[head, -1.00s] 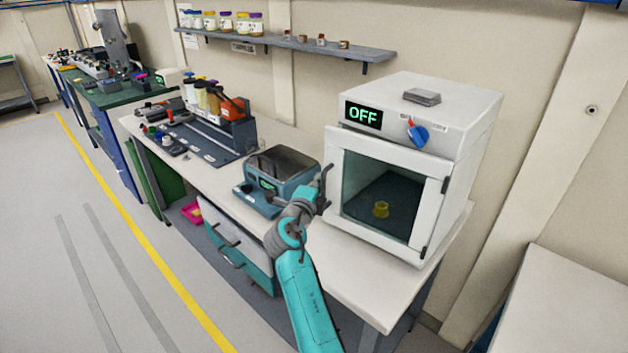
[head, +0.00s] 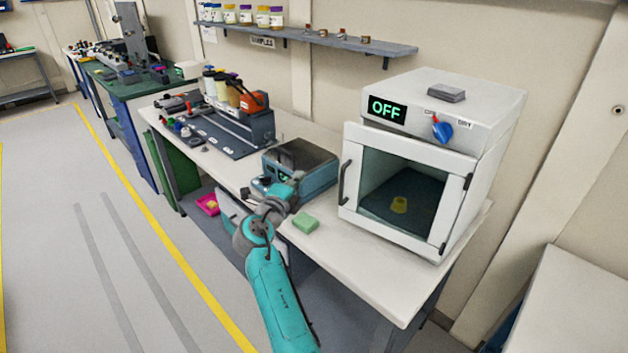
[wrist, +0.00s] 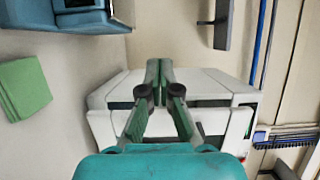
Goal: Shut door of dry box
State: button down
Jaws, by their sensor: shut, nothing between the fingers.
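The white dry box (head: 482,110) stands on the right part of the bench. Its white-framed glass door (head: 355,150) lies against the front or very nearly so; I cannot tell if a thin gap is left. A dark handle (head: 345,182) is on the door's left edge and hinges are on its right. A yellow item (head: 399,204) shows through the glass. My gripper (head: 288,187) is left of the door, apart from the handle, near the blue device. In the wrist view its fingers (wrist: 158,66) are together and empty, with a white body, seemingly the dry box (wrist: 215,82), behind them.
A green block (head: 305,222) lies on the bench (head: 350,262) between my arm and the dry box. A blue bench device (head: 315,170) stands behind my gripper. A sample shelf (head: 340,45) hangs on the wall. The floor at left is open.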

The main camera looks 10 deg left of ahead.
jog(key=s+d+f+y, duration=0.1)
jog(key=s+d+f, duration=0.1)
jog(key=s+d, duration=0.25)
jog(key=n+y, duration=0.4)
jog(key=y, duration=0.1)
send_near(351, 174)
jog(key=w+a, duration=0.1)
jog(key=w, duration=0.1)
jog(key=w+a, duration=0.1)
jog(key=shift+w+a+f, duration=0.3)
jog(key=shift+w+f, duration=0.05)
jog(key=shift+f, duration=0.05)
jog(key=w, duration=0.1)
jog(key=w+d, duration=0.1)
jog(key=w, duration=0.2)
jog(key=shift+w+d, duration=0.3)
jog(key=shift+w+d+r+t, duration=0.1)
jog(key=shift+r+t, duration=0.05)
jog(key=shift+t, duration=0.15)
